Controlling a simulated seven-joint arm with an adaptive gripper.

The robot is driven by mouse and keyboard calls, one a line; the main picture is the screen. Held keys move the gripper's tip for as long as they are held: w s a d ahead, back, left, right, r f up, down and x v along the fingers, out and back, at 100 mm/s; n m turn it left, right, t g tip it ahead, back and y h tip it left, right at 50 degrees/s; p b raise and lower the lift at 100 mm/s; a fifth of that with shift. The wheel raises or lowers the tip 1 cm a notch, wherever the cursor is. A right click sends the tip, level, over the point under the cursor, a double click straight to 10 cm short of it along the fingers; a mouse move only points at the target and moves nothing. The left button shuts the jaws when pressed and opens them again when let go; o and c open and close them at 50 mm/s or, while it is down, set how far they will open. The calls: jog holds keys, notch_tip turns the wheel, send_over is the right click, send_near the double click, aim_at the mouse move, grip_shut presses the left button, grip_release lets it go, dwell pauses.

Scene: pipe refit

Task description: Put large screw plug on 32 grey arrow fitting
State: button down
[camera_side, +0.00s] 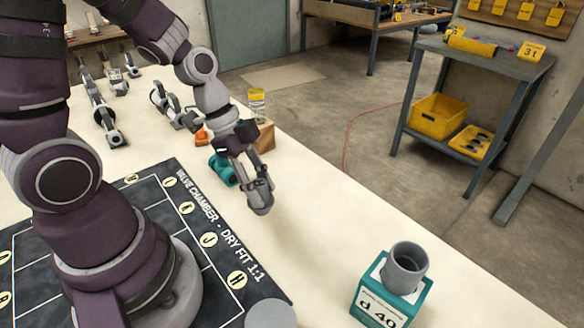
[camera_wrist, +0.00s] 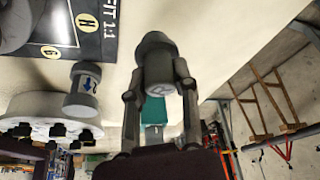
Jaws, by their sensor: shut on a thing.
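My gripper (camera_side: 257,188) is above the pale table, near its far edge, in the side view. In the wrist view its two fingers (camera_wrist: 159,90) are shut on a dark grey cylindrical plug (camera_wrist: 156,60) with a marked end face. In the side view the plug (camera_side: 262,203) shows at the fingertips, partly covered by them. A grey fitting with a blue arrow label (camera_wrist: 80,90) is to the left in the wrist view, apart from the plug. I cannot identify it surely in the side view; no size mark on it is readable.
A teal block marked d 40 (camera_side: 392,306) holds a grey tube (camera_side: 406,266) at front right. A teal fitting (camera_side: 221,170) and wooden block (camera_side: 265,137) are close behind my gripper. A dark printed mat (camera_side: 180,215) lies left. Bare table lies between gripper and d 40 block.

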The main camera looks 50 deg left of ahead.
jog(key=s+d+r+m+g, duration=0.2)
jog(key=s+d+r+m, duration=0.3)
jog(key=d, duration=0.3)
jog(key=s+d+r+m+g, duration=0.3)
jog(key=s+d+r+m, duration=0.15)
jog(key=d+m, duration=0.3)
jog(key=m, duration=0.1)
send_over(271, 323)
notch_tip(271, 323, down, 7)
jog(key=shift+f, duration=0.15)
jog(key=shift+f, duration=0.2)
jog(key=c, duration=0.9)
grip_release()
jog(key=shift+o, duration=0.2)
